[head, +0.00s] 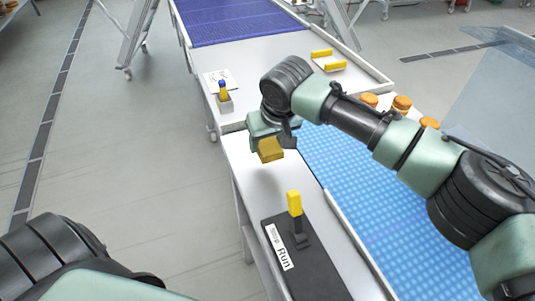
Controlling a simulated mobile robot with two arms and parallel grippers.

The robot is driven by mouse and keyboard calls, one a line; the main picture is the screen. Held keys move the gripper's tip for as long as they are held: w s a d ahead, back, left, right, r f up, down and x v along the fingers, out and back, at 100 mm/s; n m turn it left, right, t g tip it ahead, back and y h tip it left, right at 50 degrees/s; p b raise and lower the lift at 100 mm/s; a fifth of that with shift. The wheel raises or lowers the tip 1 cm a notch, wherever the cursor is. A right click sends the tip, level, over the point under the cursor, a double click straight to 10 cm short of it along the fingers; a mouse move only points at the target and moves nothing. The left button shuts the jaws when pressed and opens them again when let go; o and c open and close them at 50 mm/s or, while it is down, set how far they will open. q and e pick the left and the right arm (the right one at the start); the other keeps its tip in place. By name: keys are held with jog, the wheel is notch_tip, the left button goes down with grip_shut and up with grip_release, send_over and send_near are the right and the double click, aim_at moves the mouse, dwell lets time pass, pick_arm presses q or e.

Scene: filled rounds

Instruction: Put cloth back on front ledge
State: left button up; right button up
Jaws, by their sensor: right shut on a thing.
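A yellow-brown folded cloth (270,150) is held in my right gripper (275,144), which is shut on it. The gripper and cloth are over the white front ledge (250,175), which runs along the near side of the blue conveyor. I cannot tell whether the cloth touches the ledge or hangs a little above it. My left arm shows at the bottom left, but its gripper is out of view.
A black control box (305,265) labelled "Run" with a yellow-topped lever (294,204) stands on the ledge, nearer me. A small holder with a blue-and-yellow item (223,90) stands farther back. Orange-capped jars (401,104) are beyond my right arm, by the blue belt (375,200).

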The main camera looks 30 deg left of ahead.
aim_at(268, 165)
jog(key=shift+f, duration=2.75)
jog(key=shift+f, duration=0.15)
jog(key=o, duration=1.2)
jog(key=shift+r+p, duration=0.25)
jog(key=shift+p, duration=0.05)
jog(key=b+v, duration=0.1)
jog(key=v, duration=1.1)
jog(key=shift+b, duration=0.4)
